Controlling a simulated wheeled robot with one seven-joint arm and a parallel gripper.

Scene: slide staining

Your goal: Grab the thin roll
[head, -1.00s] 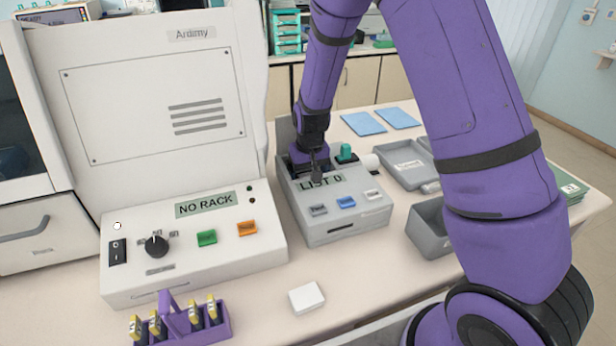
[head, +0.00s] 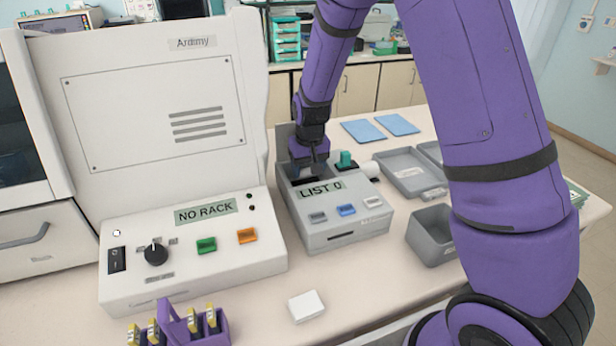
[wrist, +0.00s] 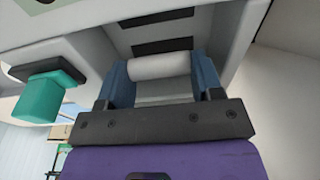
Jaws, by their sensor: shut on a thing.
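In the wrist view a thin white roll (wrist: 160,66) lies crosswise between the two blue fingers of my gripper (wrist: 163,78). The fingers are shut on its ends. The roll is inside the open bay of the grey label printer (wrist: 222,30). In the head view my gripper (head: 309,172) reaches down into the back of the printer (head: 345,232), whose display reads "LIST 0". The roll is hidden in the head view.
A teal knob (head: 345,160) and a white roll (head: 370,168) are at the printer's right side. A grey bin (head: 430,238) and grey trays (head: 405,172) stand to the right. The large stainer (head: 150,110) is close on the left. A white box (head: 306,305) lies in front.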

